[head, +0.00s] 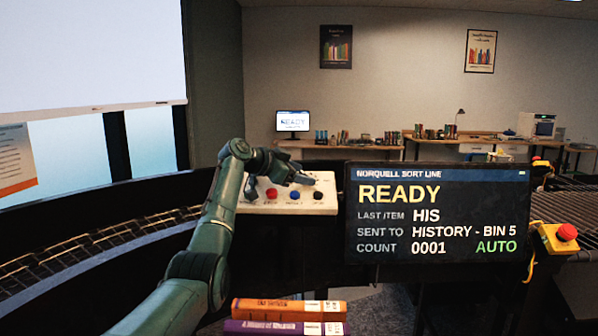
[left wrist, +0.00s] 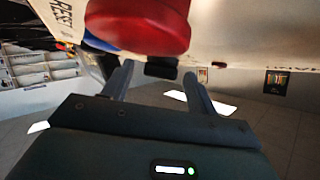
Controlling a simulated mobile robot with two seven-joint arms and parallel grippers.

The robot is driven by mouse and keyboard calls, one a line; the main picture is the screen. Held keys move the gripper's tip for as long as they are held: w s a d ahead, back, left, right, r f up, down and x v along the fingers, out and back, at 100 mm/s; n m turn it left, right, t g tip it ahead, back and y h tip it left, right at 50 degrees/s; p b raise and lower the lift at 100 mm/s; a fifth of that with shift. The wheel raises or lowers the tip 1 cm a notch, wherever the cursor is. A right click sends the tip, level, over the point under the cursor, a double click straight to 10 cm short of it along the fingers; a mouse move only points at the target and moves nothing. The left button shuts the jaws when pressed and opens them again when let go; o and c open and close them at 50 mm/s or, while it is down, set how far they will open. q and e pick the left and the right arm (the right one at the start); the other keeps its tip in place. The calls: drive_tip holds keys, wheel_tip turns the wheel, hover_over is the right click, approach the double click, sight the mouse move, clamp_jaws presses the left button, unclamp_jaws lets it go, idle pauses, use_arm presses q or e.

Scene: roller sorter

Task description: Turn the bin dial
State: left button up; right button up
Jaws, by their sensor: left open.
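The pale control panel (head: 290,208) stands left of the status screen. It carries a red button (head: 271,194), a blue button (head: 294,196) and a black knob (head: 318,196). My left gripper (head: 302,178) is over the panel, with its arm crossing the panel's left part. In the left wrist view the fingers (left wrist: 158,82) are open, with a dark knob-like part (left wrist: 161,68) just beyond and between the tips; I cannot tell whether they touch it or whether it is the bin dial. The red button fills the top of that view. My right gripper is not seen.
The status screen (head: 437,213) reads READY, HISTORY - BIN 5, count 0001, AUTO. An orange book (head: 265,311) lies on a purple one (head: 270,328) at the front. A curved roller conveyor (head: 80,250) runs left. A red emergency button (head: 567,232) is at right.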

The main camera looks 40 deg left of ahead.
use_arm(q)
drive_tip(key=c, duration=1)
drive_tip(key=shift+f, duration=0.1)
